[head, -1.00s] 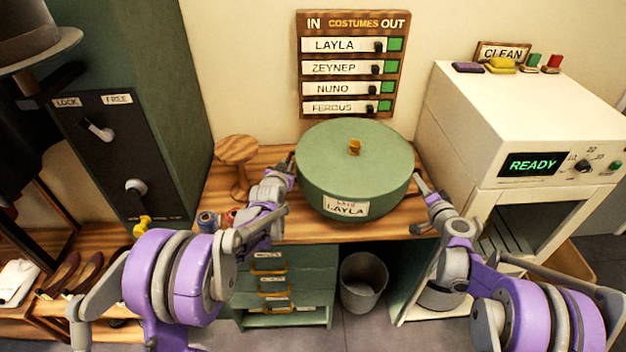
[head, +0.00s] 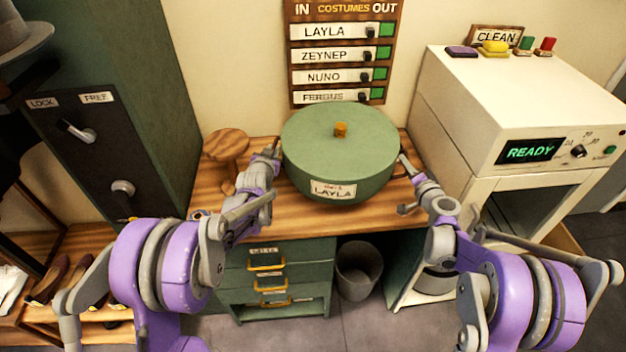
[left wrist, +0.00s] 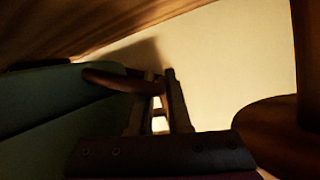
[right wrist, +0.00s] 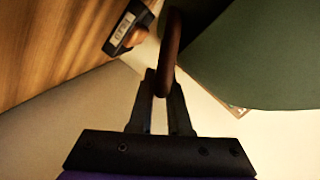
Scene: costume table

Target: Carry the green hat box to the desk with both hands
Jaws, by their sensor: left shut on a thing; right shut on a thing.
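The round green hat box (head: 340,158) has a domed lid with an orange knob and a label reading LAYLA. It is level, held between my two grippers over the wooden desk (head: 290,212); I cannot tell whether its base touches the desk. My left gripper (head: 276,160) is at its left side, and in the left wrist view the fingers (left wrist: 160,100) close on a brown handle (left wrist: 115,80). My right gripper (head: 405,163) is at its right side, and in the right wrist view the fingers (right wrist: 163,95) close on a brown loop handle (right wrist: 170,50).
A wooden stand (head: 228,150) is close to the left gripper. A white machine reading READY (head: 500,110) stands to the right. The costume board (head: 343,50) hangs on the wall behind. Green drawers (head: 275,275) and a grey bin (head: 358,270) are below the desk.

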